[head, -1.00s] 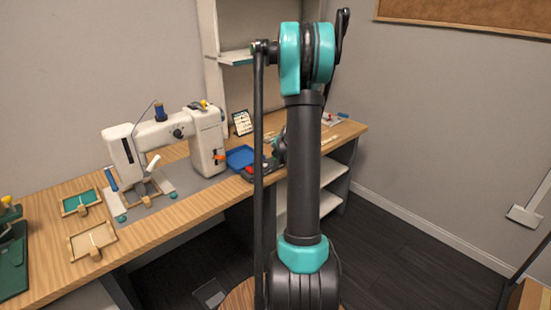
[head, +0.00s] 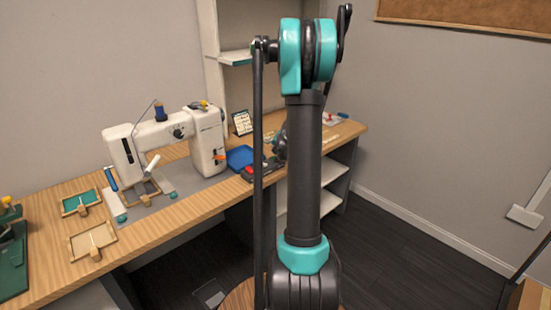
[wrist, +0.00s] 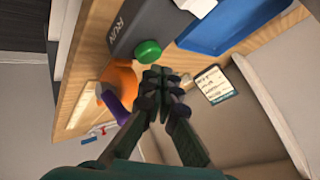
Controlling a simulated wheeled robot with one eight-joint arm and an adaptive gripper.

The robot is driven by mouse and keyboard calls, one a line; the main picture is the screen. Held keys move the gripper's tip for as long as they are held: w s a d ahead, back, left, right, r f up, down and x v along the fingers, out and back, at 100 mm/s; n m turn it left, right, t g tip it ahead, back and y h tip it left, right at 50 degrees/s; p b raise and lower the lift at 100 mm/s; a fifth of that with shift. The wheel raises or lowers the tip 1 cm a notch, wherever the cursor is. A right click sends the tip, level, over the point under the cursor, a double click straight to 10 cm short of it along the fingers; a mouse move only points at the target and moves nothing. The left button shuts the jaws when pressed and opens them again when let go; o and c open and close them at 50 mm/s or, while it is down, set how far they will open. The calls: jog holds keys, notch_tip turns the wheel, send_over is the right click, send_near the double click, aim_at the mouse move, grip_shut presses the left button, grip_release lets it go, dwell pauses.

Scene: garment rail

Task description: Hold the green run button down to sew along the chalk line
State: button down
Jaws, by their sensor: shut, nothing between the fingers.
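The green run button (wrist: 148,53) is a round cap on a dark box marked RUN (wrist: 142,22) in the wrist view. My gripper (wrist: 161,74) is shut and empty, its fingertips close beside the button in the picture. I cannot tell whether they touch it. In the head view the dark control box (head: 249,174) sits at the bench's front edge, with my arm column hiding part of that area. The white sewing machine (head: 165,142) stands to its left with a wooden frame (head: 144,189) under its head. The chalk line cannot be made out.
A blue tray (head: 240,157) lies beside the box and shows in the wrist view (wrist: 222,24). A printed card (wrist: 213,85) stands behind. An orange object (wrist: 119,78) and a purple one (wrist: 113,105) are near the fingers. Two small framed pieces lie at the bench's left.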

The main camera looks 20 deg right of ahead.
jog(key=shift+r, duration=2.65)
jog(key=shift+s+a, duration=0.15)
jog(key=shift+a, duration=0.05)
jog(key=s+a+f+n+g+y, duration=0.1)
jog(key=s+a+n+g, duration=0.3)
jog(key=s+a, duration=1.2)
jog(key=s+a+f+n, duration=0.2)
jog(key=s+f+n, duration=0.1)
jog(key=s, duration=0.7)
jog(key=s+a+f+n+g, duration=0.1)
jog(key=s+a+f+n, duration=0.1)
jog(key=s, duration=0.9)
jog(key=shift+a+f+n, duration=0.25)
jog(key=shift+f+n, duration=0.15)
jog(key=shift+f, duration=0.2)
